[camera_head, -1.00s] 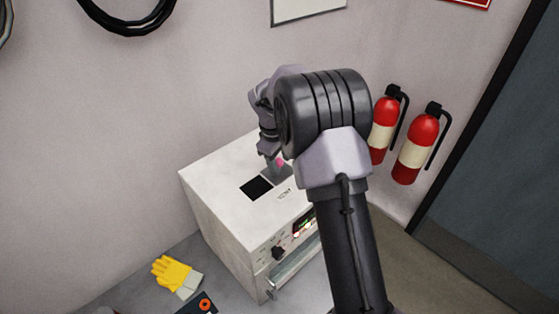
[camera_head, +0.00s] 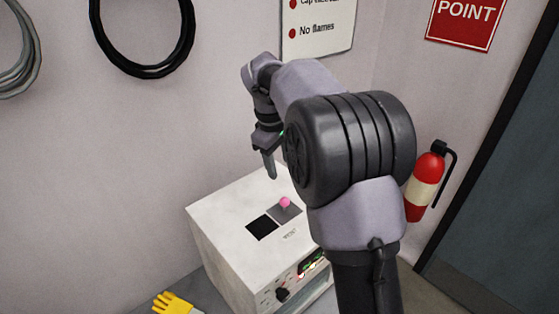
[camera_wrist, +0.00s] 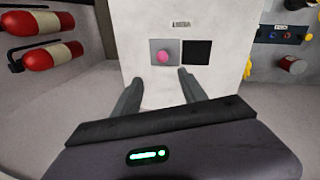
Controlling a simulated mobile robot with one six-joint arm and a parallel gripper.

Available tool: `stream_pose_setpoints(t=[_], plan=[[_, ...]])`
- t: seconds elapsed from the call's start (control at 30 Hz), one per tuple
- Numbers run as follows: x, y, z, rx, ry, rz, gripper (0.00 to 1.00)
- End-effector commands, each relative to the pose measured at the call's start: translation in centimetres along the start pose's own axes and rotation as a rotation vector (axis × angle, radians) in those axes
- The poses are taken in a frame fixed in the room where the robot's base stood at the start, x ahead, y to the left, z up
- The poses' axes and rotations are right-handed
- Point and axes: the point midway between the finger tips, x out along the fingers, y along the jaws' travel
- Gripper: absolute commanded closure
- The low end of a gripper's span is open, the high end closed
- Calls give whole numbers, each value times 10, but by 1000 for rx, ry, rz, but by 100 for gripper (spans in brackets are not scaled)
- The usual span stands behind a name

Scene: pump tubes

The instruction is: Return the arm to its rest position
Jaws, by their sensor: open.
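My gripper (camera_head: 270,165) is raised above the top of a white box-shaped machine (camera_head: 225,215). In the wrist view my gripper (camera_wrist: 160,85) shows two fingers spread apart with nothing between them. A pink round-topped thing (camera_head: 285,202) sits on a grey square on the machine's top, beside a black square (camera_head: 262,227). The pink thing also shows in the wrist view (camera_wrist: 162,57), beyond the fingers and apart from them. My bent arm hides part of the machine's right side.
A red fire extinguisher (camera_head: 425,180) is on the wall at right. Black coiled cable (camera_head: 145,70) and a sign (camera_head: 318,30) hang on the back wall. A yellow glove (camera_head: 174,304) lies at the bottom. The air left of my arm is clear.

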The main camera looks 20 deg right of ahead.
Motion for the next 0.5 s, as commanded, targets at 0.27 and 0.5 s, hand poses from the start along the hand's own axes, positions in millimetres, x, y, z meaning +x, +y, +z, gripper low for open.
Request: stream_pose_setpoints(t=[0.27, 0.5], plan=[[0, 0, 0, 0, 0, 0, 50], [11, -30, 18, 91, 56, -7, 50]])
